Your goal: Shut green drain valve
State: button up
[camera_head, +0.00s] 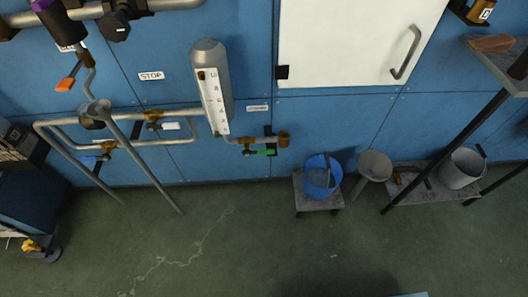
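The green drain valve handle (262,152) sits low on the blue wall, on a short brass pipe (246,141) that runs out from the foot of a grey cylinder with a white scale (215,104). The handle lies roughly level, along the line of the pipe. The pipe ends at the right in a brass outlet (284,139). A small label (257,107) is on the wall above the valve. My gripper is not in view.
A blue bucket (317,183) stands on a low trolley (313,203) right of the valve. A grey funnel-like vessel (374,165) and a metal shelf with a bucket (462,168) stand further right. Pipe rails (150,181) stand at left. The green floor in front is clear.

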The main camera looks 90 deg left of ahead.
aim_at(246, 153)
jog(key=u, duration=2.35)
jog(key=k, duration=0.55)
jog(key=u, duration=0.25)
jog(key=i, duration=0.5)
jog(key=z, duration=0.05)
